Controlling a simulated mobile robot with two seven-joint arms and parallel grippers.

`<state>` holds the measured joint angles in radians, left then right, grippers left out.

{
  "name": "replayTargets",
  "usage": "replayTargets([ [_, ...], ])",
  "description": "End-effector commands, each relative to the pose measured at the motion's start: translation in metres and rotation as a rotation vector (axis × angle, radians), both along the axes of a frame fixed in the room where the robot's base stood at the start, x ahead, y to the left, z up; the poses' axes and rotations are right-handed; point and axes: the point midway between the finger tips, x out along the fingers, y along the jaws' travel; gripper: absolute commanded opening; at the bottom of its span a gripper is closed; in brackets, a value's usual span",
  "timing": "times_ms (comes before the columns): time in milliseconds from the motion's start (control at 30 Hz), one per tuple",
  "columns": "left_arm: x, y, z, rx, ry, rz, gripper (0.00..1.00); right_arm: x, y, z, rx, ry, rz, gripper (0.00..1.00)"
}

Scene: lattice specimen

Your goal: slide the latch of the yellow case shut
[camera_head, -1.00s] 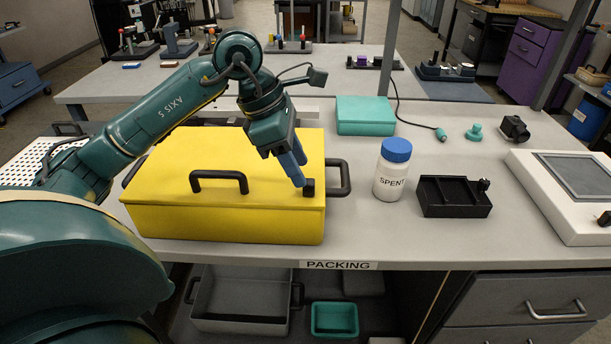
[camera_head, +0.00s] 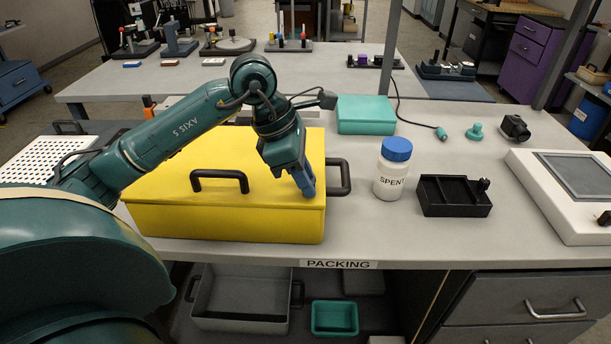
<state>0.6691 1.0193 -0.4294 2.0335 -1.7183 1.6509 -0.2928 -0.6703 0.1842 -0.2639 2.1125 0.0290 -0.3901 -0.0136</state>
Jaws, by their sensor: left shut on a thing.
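The yellow case (camera_head: 225,215) lies with its lid down on the packing table, with a black handle (camera_head: 219,176) on top and another at its right side (camera_head: 340,177). My left gripper (camera_head: 308,190) points down at the front right corner of the lid. Its blue fingers are shut on the small black latch, which they hide. I cannot tell how far along its path the latch sits. My right gripper is not in view.
Right of the case stand a white jar (camera_head: 391,172) marked SPENT with a blue lid and a black divided tray (camera_head: 453,196). A teal box (camera_head: 365,115) lies behind. A white device (camera_head: 575,190) is at the far right.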

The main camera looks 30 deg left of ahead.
Motion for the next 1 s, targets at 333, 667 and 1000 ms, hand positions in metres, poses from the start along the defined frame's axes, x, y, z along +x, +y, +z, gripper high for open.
replayTargets([
  [333,0.0,0.0,0.0,0.0,-0.001,0.0,0.0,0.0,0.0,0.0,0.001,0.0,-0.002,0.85],
  [667,-0.008,0.016,-0.004,0.004,-0.001,0.006,0.0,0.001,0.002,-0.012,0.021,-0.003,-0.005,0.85],
  [1000,-0.013,0.021,0.0,0.002,0.001,0.001,0.0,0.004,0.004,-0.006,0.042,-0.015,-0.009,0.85],
])
